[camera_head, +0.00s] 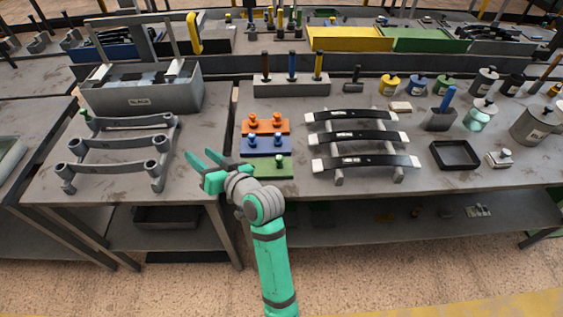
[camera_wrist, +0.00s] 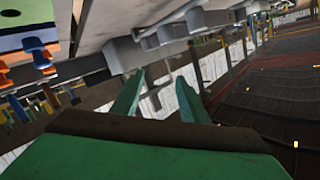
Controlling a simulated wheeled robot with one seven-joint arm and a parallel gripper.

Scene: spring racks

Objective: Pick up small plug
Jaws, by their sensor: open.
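Three small plates hold plugs at the front of the middle table: an orange plate (camera_head: 265,127), a blue plate (camera_head: 265,147) and a green plate (camera_head: 268,172). Orange plugs (camera_head: 277,117), blue plugs (camera_head: 278,140) and a green plug (camera_head: 278,160) stand upright on them; I cannot tell which is the small plug. My gripper (camera_head: 202,157) is open and empty, left of the plates and pointing left, away from them. Its fingers (camera_wrist: 160,80) show apart in the wrist view. A blue plug (camera_wrist: 38,54) shows there at upper left. My arm partly hides the green plate.
A rack of grey bars (camera_head: 118,142) and a grey bin (camera_head: 140,95) stand on the left table. Black leaf springs (camera_head: 362,137) on a stand lie right of the plates. A grey block with tools (camera_head: 292,86) stands behind. A black tray (camera_head: 455,156) sits farther right.

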